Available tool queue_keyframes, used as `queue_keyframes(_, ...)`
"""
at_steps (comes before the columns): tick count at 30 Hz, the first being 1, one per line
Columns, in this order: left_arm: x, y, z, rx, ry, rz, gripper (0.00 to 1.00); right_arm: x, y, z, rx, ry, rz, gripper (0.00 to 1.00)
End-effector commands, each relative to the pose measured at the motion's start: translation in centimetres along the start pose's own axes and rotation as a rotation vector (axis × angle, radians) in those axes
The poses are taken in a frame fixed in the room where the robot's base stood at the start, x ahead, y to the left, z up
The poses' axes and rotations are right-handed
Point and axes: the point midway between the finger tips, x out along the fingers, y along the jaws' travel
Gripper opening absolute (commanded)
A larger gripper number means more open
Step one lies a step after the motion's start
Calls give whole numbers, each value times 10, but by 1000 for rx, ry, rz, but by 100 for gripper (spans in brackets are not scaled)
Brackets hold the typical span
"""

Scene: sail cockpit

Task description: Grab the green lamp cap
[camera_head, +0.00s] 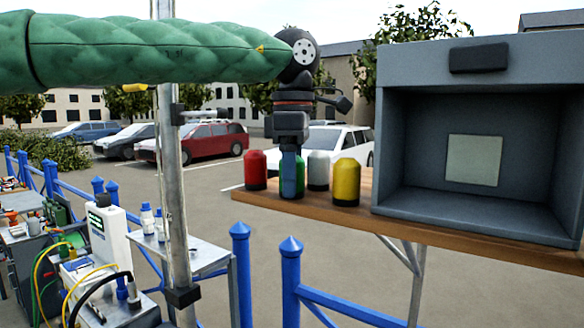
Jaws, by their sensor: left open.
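The green lamp cap (300,178) stands on the wooden shelf, between the red cap (255,170) and the grey-white cap (318,171). A yellow cap (346,182) stands further right. My left gripper (291,176) points straight down at the green cap, with a blue finger in front of it that hides much of its left and middle. The gripper is open. I cannot tell whether its fingers touch the cap. My right gripper is not in view.
The wooden shelf (455,228) also carries a large grey open box (400,203) at right. A green quilted cover (140,52) reaches in from the left to the black wrist. A metal pole (174,190) and blue railing (345,308) stand nearer the left and front.

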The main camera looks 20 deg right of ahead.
Motion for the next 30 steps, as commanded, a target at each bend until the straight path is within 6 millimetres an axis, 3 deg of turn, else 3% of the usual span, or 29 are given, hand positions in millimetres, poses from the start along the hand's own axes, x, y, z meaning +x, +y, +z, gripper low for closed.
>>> queue_keyframes(8,2,0,0,0,-1,0,65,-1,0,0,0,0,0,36)
queue_keyframes(16,2,0,0,0,-1,0,16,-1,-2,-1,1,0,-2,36)
queue_keyframes(26,0,0,0,0,-1,1,16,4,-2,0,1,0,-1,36)
queue_keyframes(30,-14,0,1,0,-3,2,16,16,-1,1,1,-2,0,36)
